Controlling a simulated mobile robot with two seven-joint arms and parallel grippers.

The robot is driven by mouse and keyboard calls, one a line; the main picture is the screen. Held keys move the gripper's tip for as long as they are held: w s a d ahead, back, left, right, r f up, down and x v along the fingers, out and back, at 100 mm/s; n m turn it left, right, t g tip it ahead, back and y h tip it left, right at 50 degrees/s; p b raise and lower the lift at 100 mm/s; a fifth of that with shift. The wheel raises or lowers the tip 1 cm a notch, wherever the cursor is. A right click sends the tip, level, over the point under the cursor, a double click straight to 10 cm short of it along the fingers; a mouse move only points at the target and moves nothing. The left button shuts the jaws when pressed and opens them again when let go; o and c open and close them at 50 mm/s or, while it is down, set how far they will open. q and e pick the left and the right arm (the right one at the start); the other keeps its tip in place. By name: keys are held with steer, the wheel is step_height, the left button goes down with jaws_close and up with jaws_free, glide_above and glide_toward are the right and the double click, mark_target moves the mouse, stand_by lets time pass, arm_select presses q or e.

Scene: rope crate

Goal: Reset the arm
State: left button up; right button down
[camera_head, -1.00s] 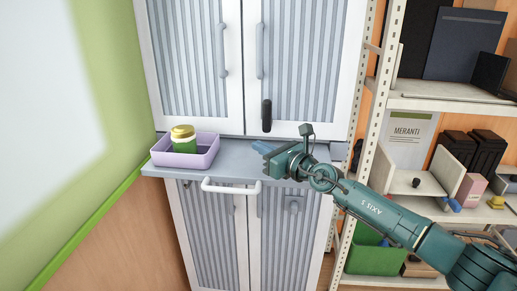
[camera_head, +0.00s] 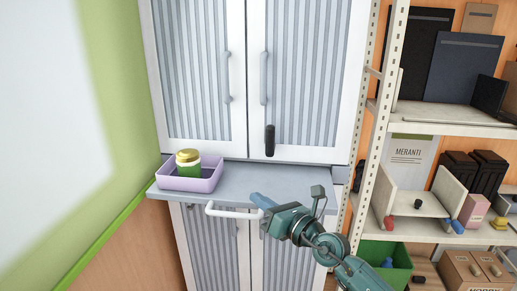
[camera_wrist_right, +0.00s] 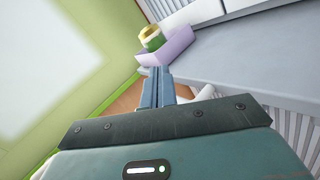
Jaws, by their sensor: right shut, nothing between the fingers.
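My right gripper (camera_head: 258,199) is over the front part of the grey counter, its arm coming in from the lower right. Its blue fingers are together and empty; they also show in the right wrist view (camera_wrist_right: 157,88). A green jar with a yellow lid (camera_head: 188,165) stands in a lilac bin (camera_head: 207,184) at the counter's left end, left of the gripper and apart from it. The jar (camera_wrist_right: 151,39) and the bin (camera_wrist_right: 180,44) also show beyond the fingertips in the right wrist view. My left gripper is not in view.
The grey counter (camera_head: 240,180) is otherwise clear. A white handle (camera_head: 232,212) sticks out below its front edge. Tall cabinet doors (camera_head: 200,70) with a black handle (camera_head: 269,140) rise behind. A loaded shelf unit (camera_head: 450,117) stands on the right, with a green crate (camera_head: 390,255) low down.

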steer(key=s+d+f+n+g+h, duration=0.1)
steer(key=s+d+f+n+h, duration=0.2)
steer(key=s+f+n, duration=0.6)
steer(key=s+d+f+n+g+h, duration=0.1)
steer(key=s+d+f+n+h, duration=0.2)
steer(key=s+d+f+n, duration=0.3)
steer(key=s+d+f+n+g+h, duration=0.1)
steer(key=s+d+f+n+h, duration=0.3)
steer(key=s+f+n, duration=1)
steer(key=s+d+n, duration=0.1)
steer(key=n, duration=0.3)
steer(key=shift+s+d+f+n+g, duration=0.2)
steer(key=shift+s+n+g, duration=0.1)
steer(key=shift+n, duration=0.1)
